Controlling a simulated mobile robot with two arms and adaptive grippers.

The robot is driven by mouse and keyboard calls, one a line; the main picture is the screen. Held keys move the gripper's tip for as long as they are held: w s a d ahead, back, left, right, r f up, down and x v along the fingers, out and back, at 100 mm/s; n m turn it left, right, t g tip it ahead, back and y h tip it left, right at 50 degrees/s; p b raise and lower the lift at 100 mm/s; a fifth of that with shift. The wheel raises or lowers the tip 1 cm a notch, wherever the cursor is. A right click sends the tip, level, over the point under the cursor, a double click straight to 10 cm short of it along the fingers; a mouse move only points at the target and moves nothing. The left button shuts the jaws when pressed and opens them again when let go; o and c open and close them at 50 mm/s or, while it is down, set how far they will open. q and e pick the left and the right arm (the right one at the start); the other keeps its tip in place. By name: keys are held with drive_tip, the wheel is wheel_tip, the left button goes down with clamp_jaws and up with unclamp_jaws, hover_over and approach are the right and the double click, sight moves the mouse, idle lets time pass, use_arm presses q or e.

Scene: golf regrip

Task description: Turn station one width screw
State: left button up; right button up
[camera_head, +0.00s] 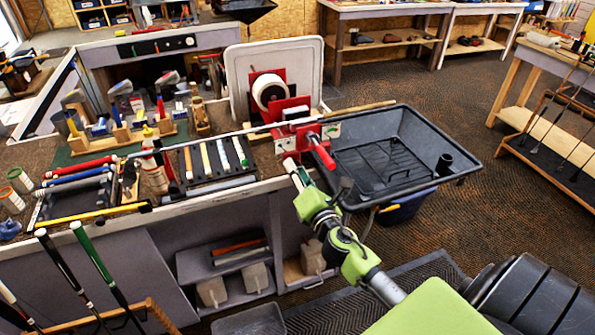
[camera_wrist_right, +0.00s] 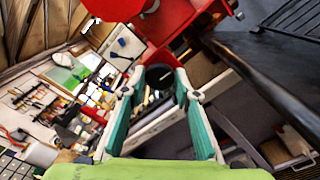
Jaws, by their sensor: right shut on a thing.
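The red vise (camera_head: 291,137) of a station stands at the front right edge of the workbench, with a red round handle (camera_head: 322,157) sticking out toward me. My right gripper (camera_head: 291,167) reaches up to the vise's near side, just left of that handle. In the right wrist view its teal-padded fingers (camera_wrist_right: 160,82) are closed around a dark round knob (camera_wrist_right: 160,71), the width screw, below the red vise body (camera_wrist_right: 190,22). The screw is hidden by the gripper in the head view. My left gripper is not in view.
A black tray (camera_head: 440,122) with a grate sits right of the vise, close to my right arm. A golf shaft (camera_head: 225,136) runs along the bench to the vise. Grips and tools crowd the bench's left side.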

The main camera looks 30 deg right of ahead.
drive_tip(key=o, duration=1.1)
drive_tip(key=shift+w, duration=0.1)
drive_tip(key=shift+c, duration=0.2)
drive_tip(key=v, duration=1.2)
